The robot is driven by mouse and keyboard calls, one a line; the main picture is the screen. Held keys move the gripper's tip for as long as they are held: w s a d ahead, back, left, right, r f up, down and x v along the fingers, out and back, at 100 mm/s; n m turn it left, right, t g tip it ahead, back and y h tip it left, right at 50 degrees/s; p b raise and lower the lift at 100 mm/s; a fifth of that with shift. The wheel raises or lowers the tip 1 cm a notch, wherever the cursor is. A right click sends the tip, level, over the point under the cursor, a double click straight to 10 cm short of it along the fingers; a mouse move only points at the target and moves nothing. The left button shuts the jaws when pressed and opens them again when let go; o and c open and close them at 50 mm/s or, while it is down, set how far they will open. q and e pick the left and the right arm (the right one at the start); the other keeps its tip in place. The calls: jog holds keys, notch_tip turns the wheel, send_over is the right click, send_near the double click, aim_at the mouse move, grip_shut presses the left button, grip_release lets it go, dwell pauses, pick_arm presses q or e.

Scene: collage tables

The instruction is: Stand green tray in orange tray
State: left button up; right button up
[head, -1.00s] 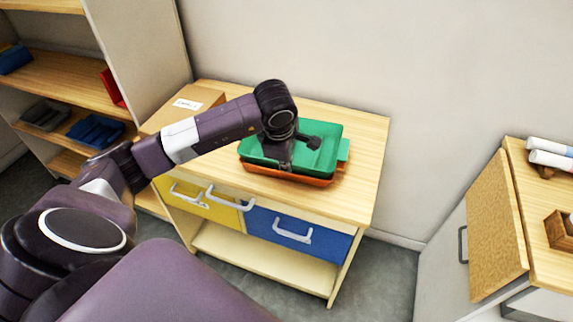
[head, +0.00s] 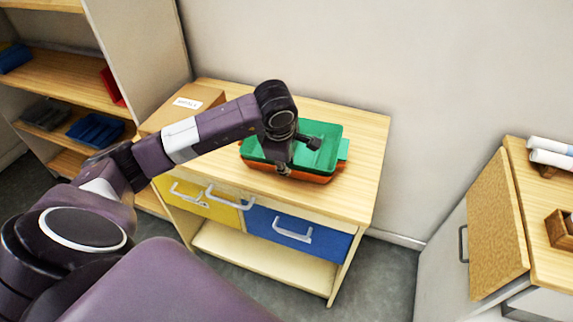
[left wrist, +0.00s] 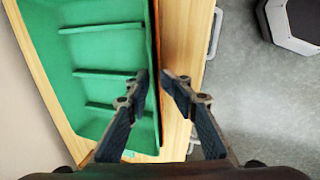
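The green tray (head: 322,133) sits in the orange tray (head: 322,179) on the wooden cabinet top, open side up and fairly level. My left gripper (head: 284,172) is at the near side of the trays. In the left wrist view, the green tray (left wrist: 98,50) shows ridges inside, with a thin orange edge (left wrist: 158,125) beside its wall. The fingers of the left gripper (left wrist: 157,78) are apart, one on each side of that wall, with a gap between them. My right gripper is not in view.
The cabinet top (head: 358,125) is clear right of the trays. A labelled cardboard box (head: 205,96) stands at its back left. Below are a yellow drawer (head: 217,209) and a blue drawer (head: 325,241). Shelves stand left; another table with white rolls (head: 550,158) stands right.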

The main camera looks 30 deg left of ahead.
pick_arm(q)
jog(key=shift+r+p, duration=0.45)
jog(key=shift+r, duration=0.15)
jog(key=b+v, duration=0.2)
jog(key=v, duration=0.9)
jog(key=shift+r, duration=0.4)
jog(key=shift+s+d, duration=0.1)
jog(key=shift+d, duration=0.05)
